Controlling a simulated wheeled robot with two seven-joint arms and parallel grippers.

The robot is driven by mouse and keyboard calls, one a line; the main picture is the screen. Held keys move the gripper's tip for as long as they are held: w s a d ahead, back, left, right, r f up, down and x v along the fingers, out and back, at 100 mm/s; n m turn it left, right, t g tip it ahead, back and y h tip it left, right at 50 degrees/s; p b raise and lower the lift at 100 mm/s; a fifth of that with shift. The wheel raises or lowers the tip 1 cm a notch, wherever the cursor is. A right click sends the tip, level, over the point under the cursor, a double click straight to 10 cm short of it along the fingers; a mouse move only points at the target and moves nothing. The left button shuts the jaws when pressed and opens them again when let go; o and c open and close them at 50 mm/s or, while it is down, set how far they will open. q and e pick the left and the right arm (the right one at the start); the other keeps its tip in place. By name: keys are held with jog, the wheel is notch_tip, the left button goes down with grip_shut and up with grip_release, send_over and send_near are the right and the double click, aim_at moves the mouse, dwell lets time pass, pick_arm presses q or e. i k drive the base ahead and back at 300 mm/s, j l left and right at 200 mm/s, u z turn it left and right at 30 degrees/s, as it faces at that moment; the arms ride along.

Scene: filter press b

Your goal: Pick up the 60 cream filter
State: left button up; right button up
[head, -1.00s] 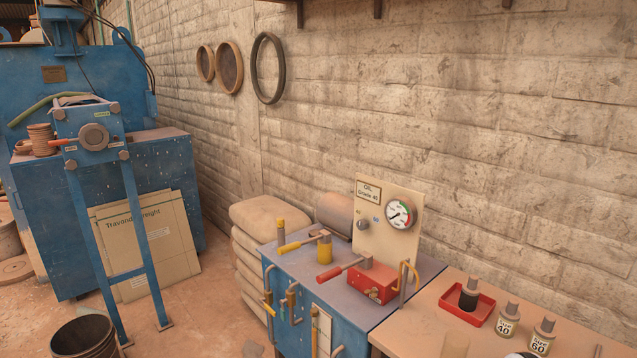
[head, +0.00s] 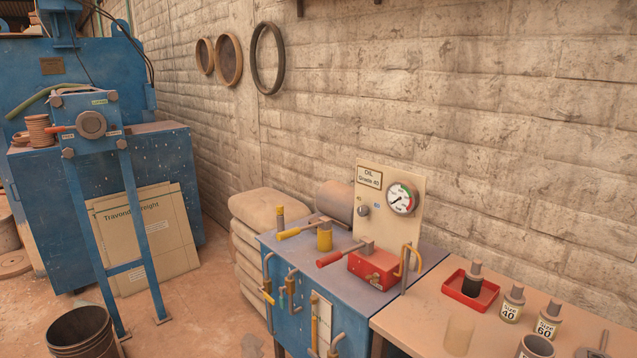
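A cream filter labelled "Size 60" (head: 547,322) stands upright on the tan bench at the lower right, with a grey stem on top. A similar cream filter labelled "Size 40" (head: 512,303) stands just behind it to the left. Neither of my grippers shows in the head view.
A red tray (head: 452,291) holding a dark filter (head: 472,282) sits on the tan bench (head: 415,318). A blue cabinet (head: 345,300) with valves, a red box (head: 372,268) and a gauge panel (head: 385,205) adjoins it. A brick wall stands behind.

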aim_at(549, 320)
jog(key=z, duration=1.3)
